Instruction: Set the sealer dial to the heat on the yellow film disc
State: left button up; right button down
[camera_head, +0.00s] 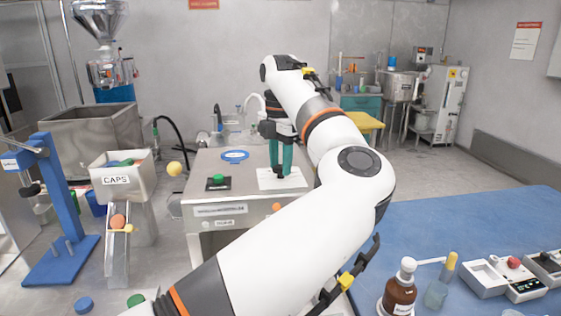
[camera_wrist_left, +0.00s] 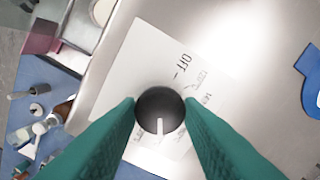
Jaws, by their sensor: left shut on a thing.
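The sealer (camera_head: 215,212) is a grey metal box with a pale top. A white dial plate (camera_head: 265,183) lies on that top; in the left wrist view the plate (camera_wrist_left: 140,50) carries OFF and small, hard-to-read heat marks. The round black dial (camera_wrist_left: 157,107) has a white pointer line towards the bottom of that view. My left gripper (camera_head: 280,172) points down, its teal fingers shut on the dial from both sides. A blue disc (camera_head: 235,156) with a pale centre lies on the sealer top, its writing unreadable. I cannot make out a yellow disc.
A green button (camera_head: 217,180) sits beside the dial plate, and a yellow ball (camera_head: 174,169) is at the sealer's left. A CAPS bin (camera_head: 117,180) stands further left. A blue-topped table (camera_head: 450,215) with bottles and small devices is at the right.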

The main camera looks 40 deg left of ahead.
aim_at(281, 167)
pick_arm(q)
jog(key=shift+r, duration=0.3)
jog(key=o, duration=0.9)
jog(key=shift+w, duration=0.1)
jog(key=shift+c, duration=0.2)
jog(key=shift+o, duration=0.5)
jog(key=shift+f, duration=0.2)
notch_tip(281, 167, up, 12)
jog(key=p, duration=0.1)
jog(key=shift+p, duration=0.3)
